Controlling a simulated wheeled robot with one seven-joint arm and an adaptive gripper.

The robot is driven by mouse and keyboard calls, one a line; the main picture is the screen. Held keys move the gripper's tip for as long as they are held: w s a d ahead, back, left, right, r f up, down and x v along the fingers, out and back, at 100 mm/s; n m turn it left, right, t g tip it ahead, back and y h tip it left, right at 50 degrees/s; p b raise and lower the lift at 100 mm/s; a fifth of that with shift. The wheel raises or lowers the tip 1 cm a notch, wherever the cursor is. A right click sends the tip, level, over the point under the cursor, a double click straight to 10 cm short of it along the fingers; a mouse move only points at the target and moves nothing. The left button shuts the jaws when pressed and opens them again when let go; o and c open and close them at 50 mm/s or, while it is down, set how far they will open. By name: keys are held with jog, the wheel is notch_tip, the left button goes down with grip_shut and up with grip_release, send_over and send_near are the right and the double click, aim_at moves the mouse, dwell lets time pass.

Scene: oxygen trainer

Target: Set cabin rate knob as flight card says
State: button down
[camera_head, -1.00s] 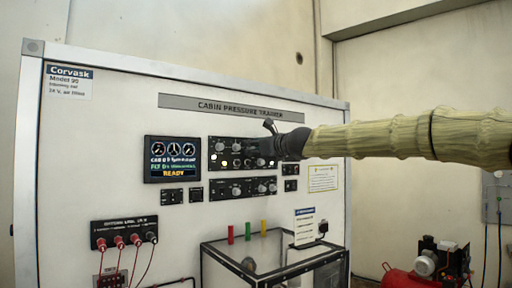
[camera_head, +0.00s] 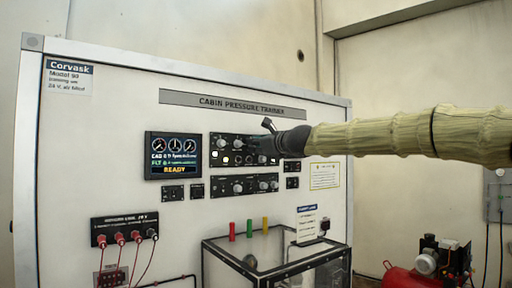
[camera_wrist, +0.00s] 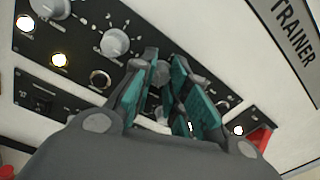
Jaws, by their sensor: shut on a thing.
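My gripper (camera_wrist: 168,95) has its teal-padded fingers closed on either side of a small grey knob (camera_wrist: 160,70) on the black upper control panel (camera_head: 222,150). The fingers hide most of that knob, and its label and pointer cannot be read. A larger grey knob (camera_wrist: 115,42) with white tick marks sits to its left in the wrist view. In the head view my gripper (camera_head: 268,145) reaches the panel's right end. The flight card (camera_head: 307,222), white with a blue heading, stands at the lower right; its lines are too small to read.
A display (camera_head: 173,157) shows dials and "READY" in yellow. A second knob panel (camera_head: 242,186) lies below the first. A clear box frame (camera_head: 225,250) with coloured tubes juts out under the panels. Red cables (camera_head: 119,262) hang at lower left. A red compressor (camera_head: 410,280) stands right.

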jog(key=shift+f+n+b, duration=0.15)
jog(key=shift+n+b, duration=0.35)
jog(key=shift+n, duration=1.3)
jog(key=shift+f+n+b, duration=0.1)
jog(key=shift+n+b, duration=0.4)
jog(key=shift+n, duration=1.3)
jog(key=c, duration=1.8)
grip_release()
jog(key=o, duration=0.4)
jog(key=shift+s+d+r, duration=0.1)
jog(key=shift+s, duration=0.05)
jog(key=shift+o, duration=0.2)
